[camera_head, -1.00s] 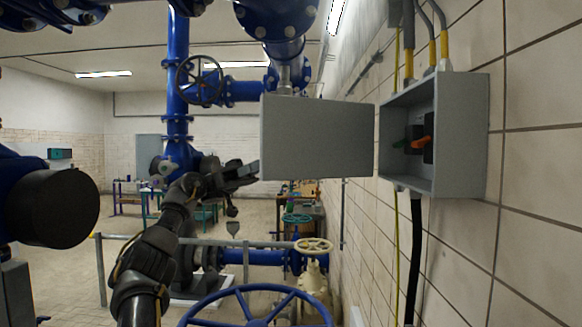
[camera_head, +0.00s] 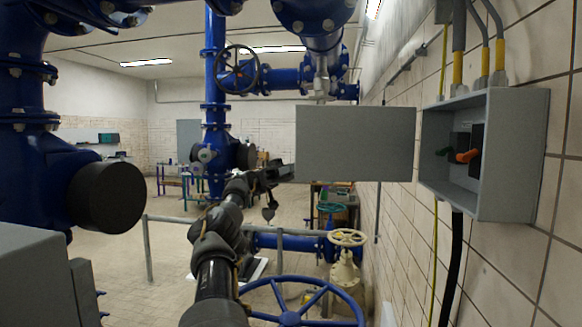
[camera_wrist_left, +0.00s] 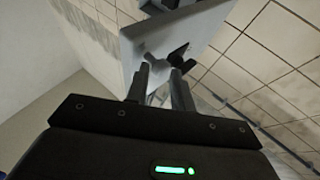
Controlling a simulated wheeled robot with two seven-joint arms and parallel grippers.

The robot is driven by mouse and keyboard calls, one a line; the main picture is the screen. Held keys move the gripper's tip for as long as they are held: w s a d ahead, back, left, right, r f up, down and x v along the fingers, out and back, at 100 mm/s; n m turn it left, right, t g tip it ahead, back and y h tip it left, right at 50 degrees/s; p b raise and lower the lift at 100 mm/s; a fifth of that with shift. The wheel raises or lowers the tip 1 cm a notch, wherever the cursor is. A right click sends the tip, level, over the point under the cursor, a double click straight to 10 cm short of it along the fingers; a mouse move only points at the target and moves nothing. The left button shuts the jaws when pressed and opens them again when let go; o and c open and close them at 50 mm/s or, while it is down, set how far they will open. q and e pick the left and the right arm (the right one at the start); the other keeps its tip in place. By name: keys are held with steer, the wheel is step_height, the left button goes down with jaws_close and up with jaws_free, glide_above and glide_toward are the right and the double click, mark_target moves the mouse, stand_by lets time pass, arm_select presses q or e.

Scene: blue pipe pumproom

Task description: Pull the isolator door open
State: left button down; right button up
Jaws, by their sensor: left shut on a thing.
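The isolator door (camera_head: 355,143) is a plain grey panel standing well open from the left side of the grey isolator box (camera_head: 513,155) on the right wall. Inside the box an orange switch handle (camera_head: 468,156) shows. My left gripper (camera_head: 284,172) is at the door's free left edge, low down. In the left wrist view its two fingers (camera_wrist_left: 160,72) are closed around a dark handle (camera_wrist_left: 178,55) on the pale door panel (camera_wrist_left: 160,38). The exact grip is partly hidden by the fingers. My right gripper is not in view.
A large blue handwheel (camera_head: 290,318) stands low in front, beside my left arm. A cream valve (camera_head: 345,265) and a grey rail (camera_head: 148,250) stand beyond. A black-capped blue pipe (camera_head: 105,197) is close at left. Conduits (camera_head: 485,50) run above the box.

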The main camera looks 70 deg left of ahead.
arm_select(q)
steer(key=shift+w+f, duration=0.2)
steer(key=shift+w, duration=0.05)
steer(key=c, duration=1.6)
jaws_free()
steer(key=o, duration=0.3)
steer(key=shift+w+d, duration=0.15)
steer(key=shift+w, duration=0.25)
steer(key=shift+o, duration=0.2)
steer(key=shift+s, duration=0.1)
